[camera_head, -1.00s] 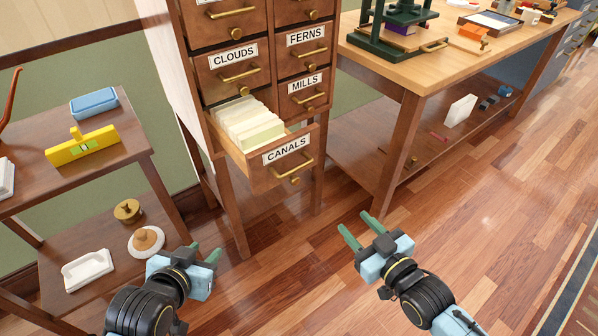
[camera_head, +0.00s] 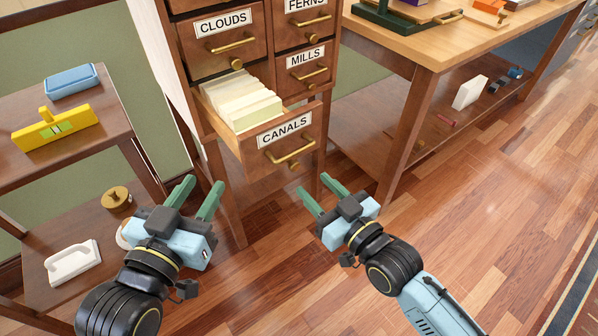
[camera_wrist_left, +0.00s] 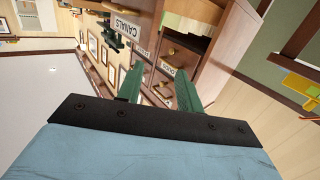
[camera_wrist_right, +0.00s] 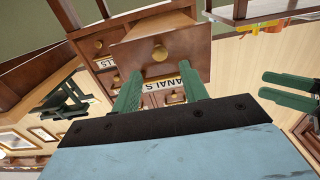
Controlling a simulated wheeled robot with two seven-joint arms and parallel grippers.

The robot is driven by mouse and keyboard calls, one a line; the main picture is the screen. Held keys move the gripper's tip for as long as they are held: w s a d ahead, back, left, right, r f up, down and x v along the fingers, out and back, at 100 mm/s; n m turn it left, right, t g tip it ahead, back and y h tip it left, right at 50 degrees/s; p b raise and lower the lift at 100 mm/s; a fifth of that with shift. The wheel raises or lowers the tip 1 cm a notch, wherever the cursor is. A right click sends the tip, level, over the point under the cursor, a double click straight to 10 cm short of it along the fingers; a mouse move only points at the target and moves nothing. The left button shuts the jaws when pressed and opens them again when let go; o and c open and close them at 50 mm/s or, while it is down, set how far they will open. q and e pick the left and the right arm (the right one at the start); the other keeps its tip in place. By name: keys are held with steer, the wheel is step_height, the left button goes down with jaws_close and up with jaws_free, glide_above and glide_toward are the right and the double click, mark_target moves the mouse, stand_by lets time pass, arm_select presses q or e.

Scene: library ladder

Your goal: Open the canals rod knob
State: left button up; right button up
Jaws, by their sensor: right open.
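The canals drawer (camera_head: 245,152) is pulled out of the wooden cabinet, and pale cards (camera_head: 240,102) show inside it. Its front carries a CANALS label (camera_head: 284,131), a brass bar handle (camera_head: 290,153) and a small round brass rod knob (camera_head: 295,166) below the handle. The knob also shows in the right wrist view (camera_wrist_right: 160,52). My right gripper (camera_head: 314,184) is open and empty, below and just right of the knob, apart from it. My left gripper (camera_head: 204,184) is open and empty, left of and below the drawer.
A low shelf unit (camera_head: 85,130) with a yellow level (camera_head: 55,129) and a blue box (camera_head: 70,81) stands at the left. A wooden workbench (camera_head: 440,50) stands at the right. Closed drawers sit above. The floor (camera_head: 450,210) at the right is clear.

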mark_target(296, 167)
steer(key=b+x, duration=0.2)
steer(key=x, duration=0.3)
steer(key=shift+w+a, duration=0.2)
steer(key=shift+w, duration=0.05)
arm_select(q)
step_height(296, 167, up, 8)
steer(key=s+d+t+h, duration=0.1)
steer(key=t+h, duration=0.1)
steer(key=t, duration=0.4)
steer(key=shift+s+r, duration=0.25)
steer(key=shift+s, duration=0.15)
arm_select(e)
steer(key=shift+w+a, duration=0.3)
steer(key=shift+w, duration=0.15)
jaws_close()
